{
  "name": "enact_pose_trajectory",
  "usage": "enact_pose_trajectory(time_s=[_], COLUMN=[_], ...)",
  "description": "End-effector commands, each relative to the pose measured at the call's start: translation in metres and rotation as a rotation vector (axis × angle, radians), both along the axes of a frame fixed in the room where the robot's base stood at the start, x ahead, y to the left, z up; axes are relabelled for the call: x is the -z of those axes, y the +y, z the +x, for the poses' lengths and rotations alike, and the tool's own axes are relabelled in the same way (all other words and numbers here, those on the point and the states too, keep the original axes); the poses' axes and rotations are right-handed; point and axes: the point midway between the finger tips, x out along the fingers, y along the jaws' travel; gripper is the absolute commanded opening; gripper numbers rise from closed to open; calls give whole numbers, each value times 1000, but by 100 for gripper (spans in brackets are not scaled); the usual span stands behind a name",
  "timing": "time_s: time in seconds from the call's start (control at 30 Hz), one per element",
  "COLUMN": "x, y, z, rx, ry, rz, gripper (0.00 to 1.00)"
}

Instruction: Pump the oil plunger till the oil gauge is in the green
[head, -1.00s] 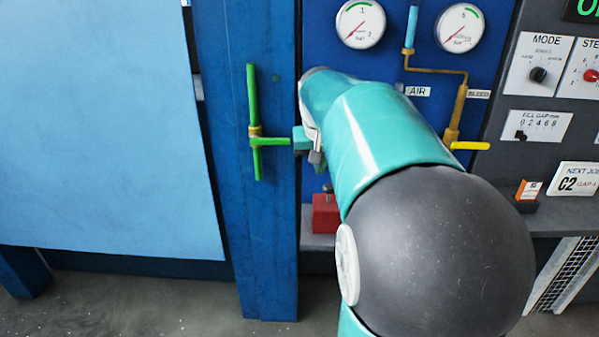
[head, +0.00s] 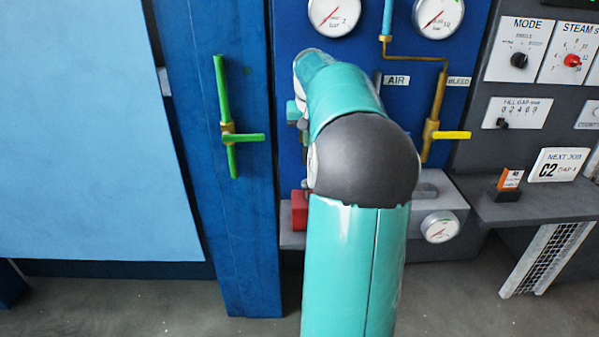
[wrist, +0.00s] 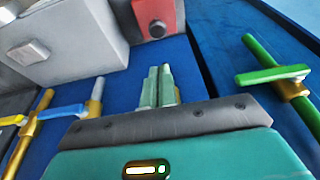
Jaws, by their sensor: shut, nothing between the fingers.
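A grey box (head: 459,195) stands low to the right of my arm in the head view, with a small round gauge (head: 440,227) on its front; I cannot read its needle. A grey knob (head: 425,190) shows on top of the box, partly behind my arm. The box is at the upper left in the wrist view (wrist: 75,40), with a square grey knob (wrist: 30,52) on it. I cannot tell for sure which part is the oil plunger. My gripper (wrist: 160,72) is shut and empty, in front of the blue panel; my arm mostly hides it in the head view.
A red box (head: 299,210) with a dark knob sits left of the grey box. A green valve handle (head: 240,137) is on the blue post, a yellow handle (head: 453,135) on the right pipe. Two gauges (head: 334,12) (head: 438,14) hang above. A shelf (head: 535,207) juts out right.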

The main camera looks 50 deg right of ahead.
Motion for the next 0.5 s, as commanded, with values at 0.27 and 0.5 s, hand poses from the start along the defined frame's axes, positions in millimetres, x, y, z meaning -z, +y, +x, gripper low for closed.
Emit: enact_pose_trajectory(time_s=[0.27,0.5], x=[1,14], y=[-2,-4], z=[-5,-1], rx=[7,6], ry=[-1,1], rz=[1,3], gripper=[0,0])
